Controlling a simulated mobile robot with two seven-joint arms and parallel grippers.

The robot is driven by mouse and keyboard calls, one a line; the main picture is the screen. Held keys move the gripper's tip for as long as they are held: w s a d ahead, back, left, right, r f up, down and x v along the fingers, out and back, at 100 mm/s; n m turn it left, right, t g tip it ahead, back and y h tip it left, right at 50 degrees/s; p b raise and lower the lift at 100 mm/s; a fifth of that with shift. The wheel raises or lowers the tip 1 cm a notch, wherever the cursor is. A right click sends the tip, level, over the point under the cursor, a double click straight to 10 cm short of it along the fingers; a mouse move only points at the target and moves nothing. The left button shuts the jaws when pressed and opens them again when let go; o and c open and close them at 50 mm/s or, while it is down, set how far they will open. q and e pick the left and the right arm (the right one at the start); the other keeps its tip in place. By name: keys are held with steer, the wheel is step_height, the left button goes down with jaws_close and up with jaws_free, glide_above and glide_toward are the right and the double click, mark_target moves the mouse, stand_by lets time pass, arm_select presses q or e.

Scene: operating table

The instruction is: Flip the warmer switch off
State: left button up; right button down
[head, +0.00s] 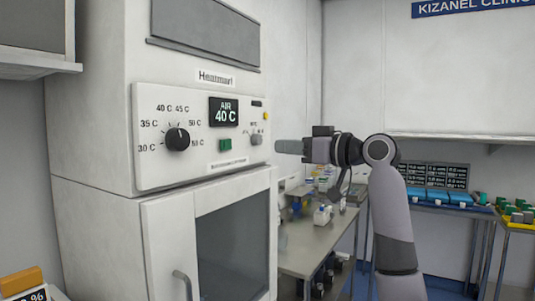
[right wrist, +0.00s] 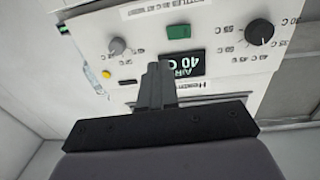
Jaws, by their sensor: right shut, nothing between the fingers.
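The white warmer (head: 105,130) stands at the left with its control panel facing me. On the panel are a black temperature dial (head: 177,139), a lit display reading AIR 40 C (head: 224,112), a green switch (head: 225,145) below it and a small grey knob (head: 256,139). My right gripper (head: 278,146) is shut and empty, just right of the panel's right edge. In the right wrist view the panel appears upside down; the fingertips (right wrist: 158,68) overlap the display's edge, and the green switch (right wrist: 179,31) lies beyond them. I cannot tell which way the switch is set. My left gripper is out of view.
The warmer's lower door (head: 232,240) has a handle (head: 182,283) at its left. A metal table (head: 312,246) with small bottles stands behind on the right. Blue trays (head: 440,196) sit further back. An orange box (head: 20,281) is at bottom left. Space before the panel looks clear.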

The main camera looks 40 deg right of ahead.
steer(key=shift+v, duration=1.1)
steer(key=shift+d, duration=0.2)
steer(key=shift+w, duration=0.1)
steer(key=w+a+f+m+g+h, duration=0.1)
steer(key=w+a+f, duration=0.15)
steer(key=f, duration=0.85)
steer(key=w+a+f+m+g+h, duration=0.15)
steer(key=w+f, duration=0.25)
steer(key=f, duration=0.7)
steer(key=s+a+f+g, duration=0.1)
steer(key=s+a+f, duration=0.15)
steer(key=f, duration=0.65)
steer(key=s+a+f+g, duration=0.1)
steer(key=a+f, duration=0.3)
steer(key=f, duration=0.6)
steer(key=s+a+f+n+g+h, duration=0.1)
steer(key=s+a+f, duration=0.2)
steer(key=s+f, duration=0.35)
steer(key=s+a+f, duration=0.4)
steer(key=s+f, duration=0.1)
steer(key=f, duration=0.3)
steer(key=s+a+f, duration=0.3)
steer(key=s, duration=0.4)
steer(key=s+a+f+g, duration=0.1)
steer(key=s+a+f, duration=0.2)
steer(key=s, duration=0.4)
steer(key=shift+a+f, duration=0.3)
steer(key=shift+a, duration=0.2)
